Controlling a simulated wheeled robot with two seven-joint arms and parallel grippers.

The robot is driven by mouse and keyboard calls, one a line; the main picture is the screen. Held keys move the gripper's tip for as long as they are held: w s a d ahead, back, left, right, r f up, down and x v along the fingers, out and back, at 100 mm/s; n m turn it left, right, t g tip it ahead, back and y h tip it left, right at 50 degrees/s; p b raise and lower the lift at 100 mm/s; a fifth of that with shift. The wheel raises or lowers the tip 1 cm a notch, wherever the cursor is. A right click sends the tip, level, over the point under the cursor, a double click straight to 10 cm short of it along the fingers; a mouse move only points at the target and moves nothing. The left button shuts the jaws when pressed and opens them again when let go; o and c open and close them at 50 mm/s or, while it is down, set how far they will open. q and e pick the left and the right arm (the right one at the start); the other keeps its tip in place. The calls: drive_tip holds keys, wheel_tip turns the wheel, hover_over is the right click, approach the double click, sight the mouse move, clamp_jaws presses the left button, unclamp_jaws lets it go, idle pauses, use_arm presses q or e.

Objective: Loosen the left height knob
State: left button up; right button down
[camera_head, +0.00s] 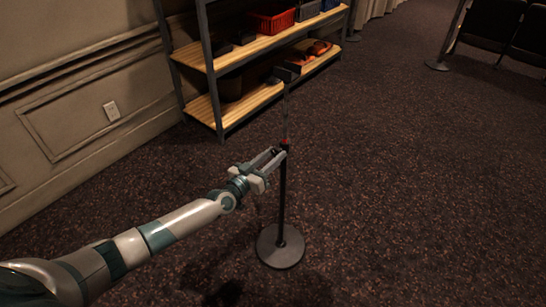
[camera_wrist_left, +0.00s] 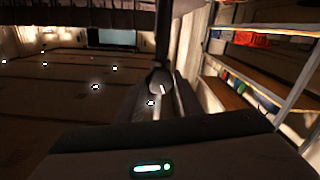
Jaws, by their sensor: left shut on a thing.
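A black stand pole (camera_head: 282,200) rises from a round grey base (camera_head: 281,247) on the carpet. A height knob (camera_wrist_left: 157,80) with a pale mark sits on the pole, between the fingers in the left wrist view. My left gripper (camera_head: 277,154) reaches the pole from the left at collar height and is shut on the knob. In the head view the fingers mostly hide the knob. A small red band shows on the pole just above the fingers. My right gripper is not in view.
A metal shelf rack (camera_head: 213,72) with wooden boards stands against the wall behind the stand. It holds a red crate (camera_head: 270,22) and orange items. Dark chairs (camera_head: 510,30) are at the far right. The carpet right of the stand is clear.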

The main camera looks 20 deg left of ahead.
use_arm(q)
drive_tip(key=shift+f+n, duration=0.15)
drive_tip(key=shift+n, duration=0.85)
drive_tip(key=shift+n+b, duration=0.4)
drive_tip(key=shift+n, duration=0.1)
drive_tip(key=n, duration=0.2)
drive_tip(key=shift+n+b, duration=0.3)
drive_tip(key=shift+b, duration=0.1)
drive_tip(key=n+b, duration=0.1)
drive_tip(key=n, duration=0.1)
drive_tip(key=shift+n, duration=0.4)
drive_tip(key=shift+n+b, duration=0.45)
drive_tip(key=shift+n, duration=1.75)
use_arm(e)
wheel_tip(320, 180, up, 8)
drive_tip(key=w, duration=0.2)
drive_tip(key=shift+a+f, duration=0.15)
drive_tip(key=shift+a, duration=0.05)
use_arm(q)
drive_tip(key=o, duration=1)
drive_tip(key=shift+a, duration=0.1)
drive_tip(key=shift+o, duration=0.2)
drive_tip(key=shift+s, duration=0.1)
